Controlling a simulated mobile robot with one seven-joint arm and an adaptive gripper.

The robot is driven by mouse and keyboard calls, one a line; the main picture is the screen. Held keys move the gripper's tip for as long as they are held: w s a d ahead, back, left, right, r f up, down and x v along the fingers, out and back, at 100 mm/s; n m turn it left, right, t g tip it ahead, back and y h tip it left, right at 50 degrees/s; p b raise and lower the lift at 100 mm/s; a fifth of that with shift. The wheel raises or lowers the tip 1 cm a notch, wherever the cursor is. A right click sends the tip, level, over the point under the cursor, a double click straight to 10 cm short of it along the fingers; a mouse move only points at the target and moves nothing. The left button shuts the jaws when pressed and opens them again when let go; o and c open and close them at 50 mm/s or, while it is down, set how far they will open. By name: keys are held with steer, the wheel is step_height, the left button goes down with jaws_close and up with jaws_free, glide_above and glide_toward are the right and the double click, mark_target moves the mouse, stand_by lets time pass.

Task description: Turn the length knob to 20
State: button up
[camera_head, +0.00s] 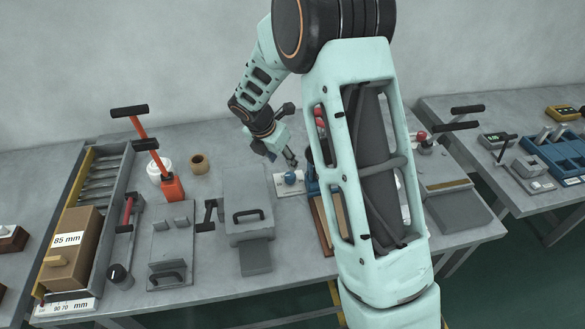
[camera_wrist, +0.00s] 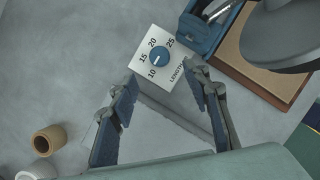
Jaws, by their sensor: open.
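The length knob (camera_wrist: 160,58) is a round blue dial on a white square plate (camera_wrist: 146,37) marked 10, 15, 20, 25 and LENGTH. A small light mark on the knob seems to face the 10 side. In the head view the blue knob (camera_head: 290,178) sits on its plate (camera_head: 279,190) behind the grey press. My gripper (camera_wrist: 162,80) is open and empty. Its two blue-grey fingers lie on either side of the plate's lower part in the wrist view, apart from the knob. In the head view my gripper (camera_head: 283,159) hangs just above and behind the knob.
A blue device (camera_wrist: 205,27) and a wooden-framed tray (camera_wrist: 240,62) stand right of the knob. A grey press (camera_head: 248,195) stands in front left. A tan roll (camera_head: 199,164) is further left. My arm hides part of the table's right side.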

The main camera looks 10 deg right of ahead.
mark_target(290, 175)
steer(key=x, duration=1)
steer(key=shift+f, duration=0.15)
steer(key=shift+c, duration=0.4)
steer(key=c, duration=1.1)
